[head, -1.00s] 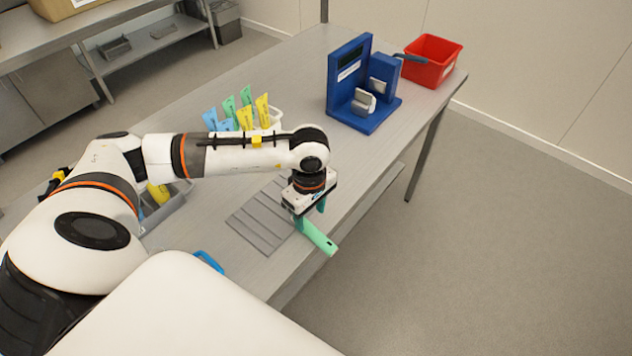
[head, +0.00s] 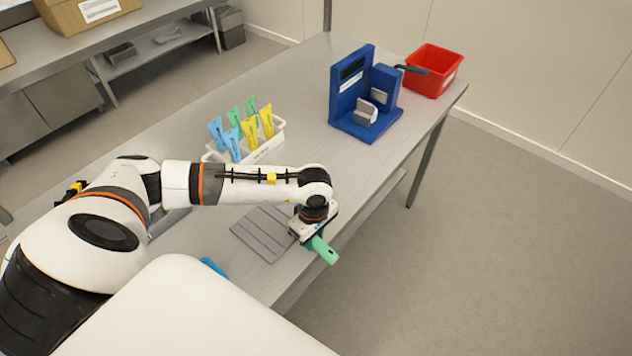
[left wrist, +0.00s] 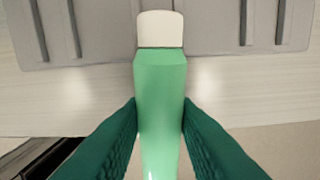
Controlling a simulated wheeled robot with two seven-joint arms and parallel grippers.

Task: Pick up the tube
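A green tube (head: 324,251) lies at the table's front edge, its near end reaching out past the grey ribbed mat. In the left wrist view the tube (left wrist: 161,85) runs down the middle, its white cap (left wrist: 160,29) toward the mat. My left gripper (left wrist: 160,103) points down over the tube, with one dark green finger on each side; both fingertips appear to press on its sides. In the head view the gripper body hides the tube's cap end. My right gripper is not in view.
The grey ribbed mat (head: 262,235) lies beside the tube. Behind my arm, a white rack (head: 273,145) holds several blue, green and yellow tubes. A blue stand (head: 350,100) and a red bin (head: 433,70) are farther right. Bare table lies between rack and stand.

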